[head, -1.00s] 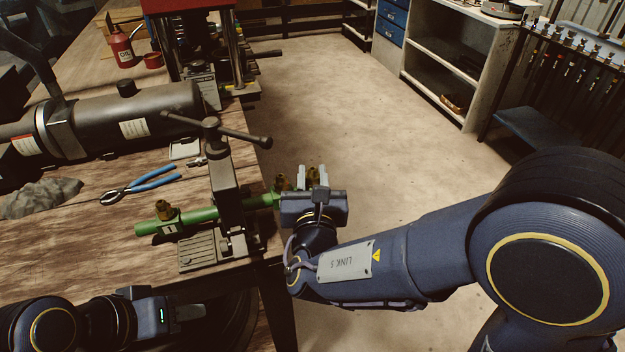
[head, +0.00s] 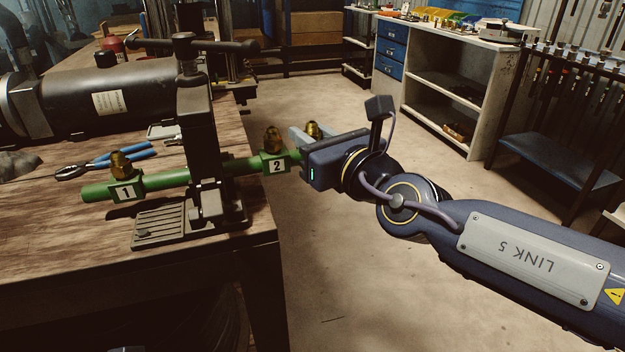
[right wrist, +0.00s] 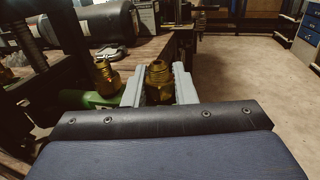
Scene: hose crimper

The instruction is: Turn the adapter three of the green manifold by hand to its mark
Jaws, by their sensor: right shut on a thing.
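The green manifold (head: 228,168) is a green pipe held in the dark bench vise (head: 196,130). Its blocks carry labels 1 and 2, with brass adapter one (head: 120,163) and adapter two (head: 273,140) upright on them. Brass adapter three (head: 313,130) is at the right end, beyond the table edge. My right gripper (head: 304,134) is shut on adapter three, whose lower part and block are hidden. In the right wrist view, adapter three (right wrist: 159,78) stands between the two grey fingers (right wrist: 158,86), with another brass adapter (right wrist: 106,77) to the left. The mark is not visible. My left gripper is not identifiable now.
Blue-handled pliers (head: 105,163) lie on the wooden table (head: 50,221) behind the manifold. A black cylinder (head: 95,95) lies further back. The floor (head: 330,265) right of the table is clear. White shelving (head: 447,85) stands beyond.

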